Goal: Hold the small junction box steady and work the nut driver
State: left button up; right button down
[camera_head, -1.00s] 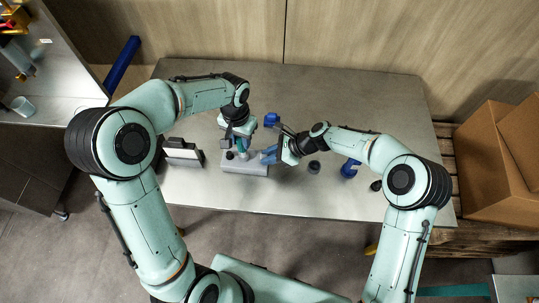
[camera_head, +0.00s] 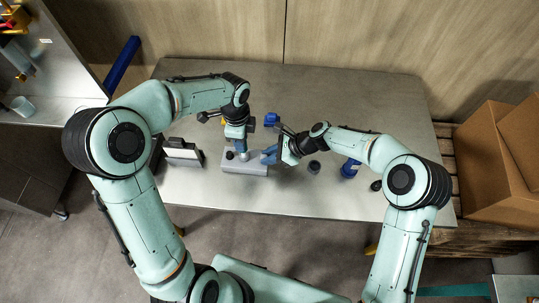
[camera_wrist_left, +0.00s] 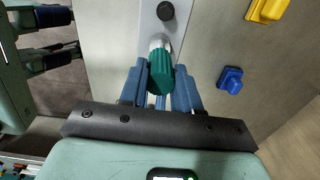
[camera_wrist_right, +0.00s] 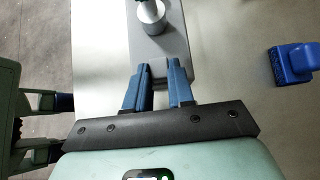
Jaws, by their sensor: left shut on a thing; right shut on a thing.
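The small junction box (camera_head: 258,168) is a grey block on the metal table; it also shows in the left wrist view (camera_wrist_left: 148,28) and right wrist view (camera_wrist_right: 172,38). A dark knob (camera_wrist_left: 165,11) sits on its top. The nut driver (camera_wrist_left: 160,75) has a green handle and stands on the box by a pale metal shaft (camera_wrist_right: 150,14). My left gripper (camera_head: 238,140) is shut on the green handle from above. My right gripper (camera_head: 270,153) is shut on the box's right end, with its blue fingers (camera_wrist_right: 158,70) at the box edge. The driver's tip is hidden.
A blue object (camera_head: 271,119) lies behind the box, with a yellow one (camera_wrist_left: 267,9) near it. A dark round piece (camera_head: 314,167) and a blue part (camera_head: 350,168) lie right. A black-and-white item (camera_head: 183,152) lies left. The table's back right is clear.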

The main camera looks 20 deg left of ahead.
pick_arm(q)
jog(key=shift+m, duration=1.1)
pick_arm(e)
jog(key=shift+s+d+f, duration=0.2)
jog(key=shift+d+f, duration=0.05)
jog(key=shift+f, duration=0.25)
pick_arm(q)
jog(key=shift+r, duration=2.6)
pick_arm(e)
jog(key=c, duration=0.9)
grip_release()
jog(key=v, duration=1.2)
jog(key=shift+w+a+r, duration=0.15)
jog(key=shift+w+r, duration=0.1)
jog(key=shift+r, duration=0.25)
